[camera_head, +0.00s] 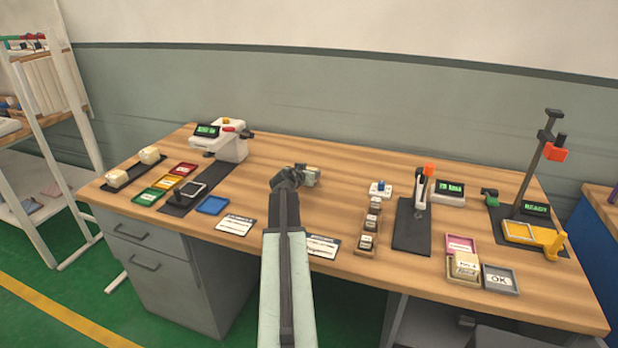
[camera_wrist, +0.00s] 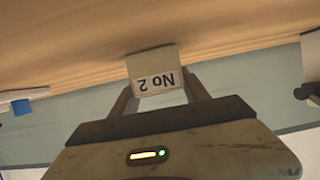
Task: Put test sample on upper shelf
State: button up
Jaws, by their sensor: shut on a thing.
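A cream block (camera_wrist: 152,60) with a white label reading "No 2", upside down in the wrist view, is held between the two fingers of my gripper (camera_wrist: 158,92). In the head view the block (camera_head: 312,177) is at the end of my arm, above or on the middle of the wooden table; I cannot tell whether it touches the wood. My gripper (camera_head: 298,175) is shut on it and hides part of it. A white-framed rack (camera_head: 62,155) with shelves stands at the far left, partly cut off by the picture edge.
The wooden table (camera_head: 330,216) holds a white machine (camera_head: 232,140), coloured trays (camera_head: 166,182), a row of small blocks (camera_head: 370,224), a dark press stand (camera_head: 410,226) and a block in a tray by the "OK" tray (camera_head: 500,280). Bare wood lies around my gripper.

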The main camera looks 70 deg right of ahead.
jog(key=shift+w+a, duration=0.1)
jog(key=shift+w, duration=0.05)
jog(key=o, duration=1.5)
